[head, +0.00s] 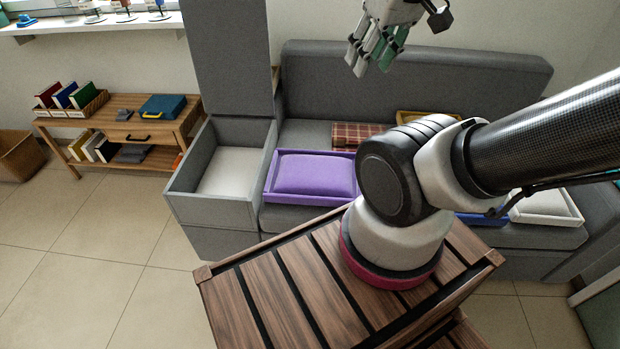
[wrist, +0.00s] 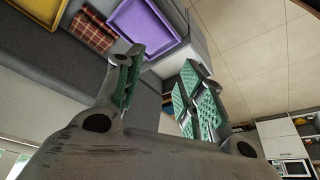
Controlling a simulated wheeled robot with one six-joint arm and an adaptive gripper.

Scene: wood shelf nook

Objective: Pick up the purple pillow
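The purple pillow (head: 314,174) lies in a purple tray (head: 275,198) on the seat of the grey sofa in the head view. In the wrist view the pillow (wrist: 145,24) shows at the top, in the same tray. My gripper (head: 370,55) is raised in front of the sofa's backrest, above the level of the pillow and well apart from it. In the wrist view its green-padded fingers (wrist: 160,85) are spread with nothing between them.
An open grey storage box (head: 180,199) stands left of the purple tray. A plaid cloth (head: 355,134) lies behind it. A white tray (head: 545,207) sits to the right. A slatted wooden table (head: 285,290) is in front. A wooden shelf (head: 120,125) holds books at left.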

